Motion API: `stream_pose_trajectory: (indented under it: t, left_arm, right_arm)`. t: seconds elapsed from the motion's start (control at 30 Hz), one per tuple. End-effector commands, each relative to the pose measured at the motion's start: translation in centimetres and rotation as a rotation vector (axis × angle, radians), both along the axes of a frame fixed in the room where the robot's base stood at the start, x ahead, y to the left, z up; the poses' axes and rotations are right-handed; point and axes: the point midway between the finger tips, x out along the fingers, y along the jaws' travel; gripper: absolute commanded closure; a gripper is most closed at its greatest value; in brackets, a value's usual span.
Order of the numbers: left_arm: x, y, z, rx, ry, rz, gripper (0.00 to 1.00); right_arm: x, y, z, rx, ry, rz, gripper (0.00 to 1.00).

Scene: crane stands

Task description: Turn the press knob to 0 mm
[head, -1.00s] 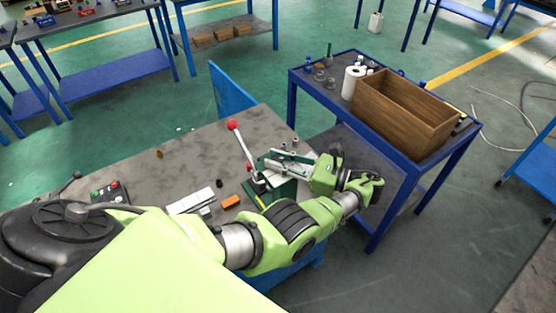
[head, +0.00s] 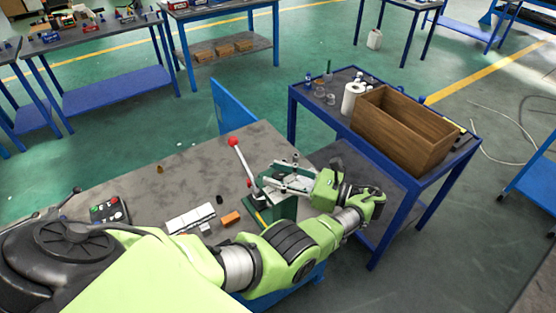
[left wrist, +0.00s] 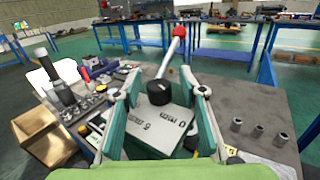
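The black press knob (left wrist: 160,92) stands on a pale plate (left wrist: 150,128) with printed digits, a 0 at its right side, in the left wrist view. My left gripper (left wrist: 167,88) is open, with one finger on each side of the knob and visible gaps between. Which way the knob points is unclear. In the head view my left gripper (head: 290,178) is over the green press (head: 284,209), and the knob cannot be made out there. The press lever ends in a red ball (head: 233,142), also seen in the wrist view (left wrist: 179,59). My right gripper is not in view.
The grey bench (head: 185,170) carries a button box (head: 108,211), a white plate (head: 190,218) and an orange block (head: 230,218). A blue cart (head: 293,105) with a wooden crate (head: 400,130) stands to the right.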

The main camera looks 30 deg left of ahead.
Motion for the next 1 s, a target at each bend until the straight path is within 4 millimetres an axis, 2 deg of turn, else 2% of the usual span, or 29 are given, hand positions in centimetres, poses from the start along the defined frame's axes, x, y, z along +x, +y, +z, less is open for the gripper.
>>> stream_pose_trajectory:
  t: [0.2, 0.63, 0.8, 1.0]
  left_arm:
    - [-0.3, 0.1, 2.0, 0.001, -0.004, 0.007, 0.62]
    - [-0.1, 0.1, 8.4, 0.004, -0.003, 0.005, 0.62]
    - [-0.2, 0.1, 9.3, 0.002, -0.002, 0.005, 0.62]
    - [-0.1, 0.1, 9.5, 0.003, 0.001, 0.005, 0.62]
  right_arm:
    - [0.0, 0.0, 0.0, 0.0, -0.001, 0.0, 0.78]
    - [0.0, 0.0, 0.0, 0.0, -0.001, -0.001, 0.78]
    - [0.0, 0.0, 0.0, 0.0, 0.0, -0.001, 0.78]
    - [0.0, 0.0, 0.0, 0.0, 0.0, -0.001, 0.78]
